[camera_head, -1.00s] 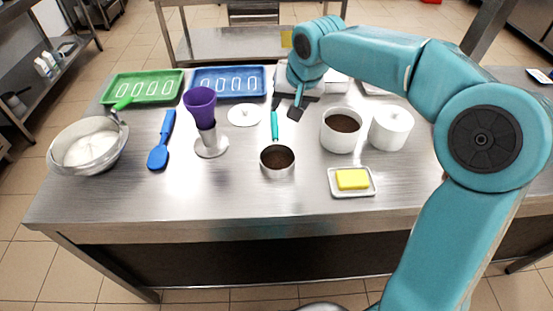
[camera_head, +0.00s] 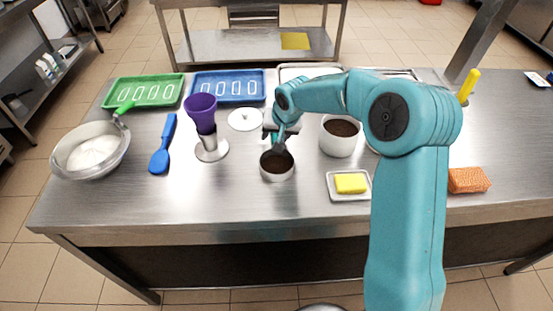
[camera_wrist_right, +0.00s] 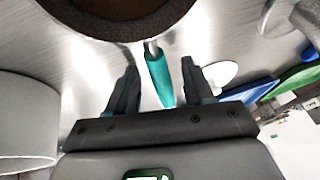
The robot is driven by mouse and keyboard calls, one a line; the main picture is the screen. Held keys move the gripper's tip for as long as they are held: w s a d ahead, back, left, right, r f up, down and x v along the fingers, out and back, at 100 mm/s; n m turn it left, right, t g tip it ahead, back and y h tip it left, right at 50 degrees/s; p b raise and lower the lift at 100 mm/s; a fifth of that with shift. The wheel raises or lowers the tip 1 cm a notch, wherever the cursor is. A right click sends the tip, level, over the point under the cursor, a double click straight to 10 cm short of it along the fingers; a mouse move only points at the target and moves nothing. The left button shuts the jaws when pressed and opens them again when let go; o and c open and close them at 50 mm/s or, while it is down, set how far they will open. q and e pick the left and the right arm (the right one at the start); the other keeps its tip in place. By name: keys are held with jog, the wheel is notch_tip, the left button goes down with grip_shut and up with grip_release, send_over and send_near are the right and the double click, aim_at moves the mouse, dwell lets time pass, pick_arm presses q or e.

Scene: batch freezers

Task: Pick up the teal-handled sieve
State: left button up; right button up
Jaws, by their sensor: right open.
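The teal-handled sieve (camera_head: 277,166) is a small round metal cup with dark brown stuff in it, standing mid-table in the head view. Its handle points toward the far side and is mostly hidden by my right gripper (camera_head: 279,140), which is low over it. In the right wrist view the teal handle (camera_wrist_right: 159,77) lies between the two open dark fingers of my right gripper (camera_wrist_right: 157,85), with gaps showing on both sides. The sieve's cup (camera_wrist_right: 125,28) fills the top of that view. My left gripper is not in view.
Close on the right are a white pot of dark powder (camera_head: 340,143) and butter on a dish (camera_head: 349,185). An orange sponge (camera_head: 469,180) lies farther right. The front table strip is clear.

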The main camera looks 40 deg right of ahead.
jog(key=shift+r, duration=0.1)
jog(key=shift+c, duration=0.4)
grip_shut()
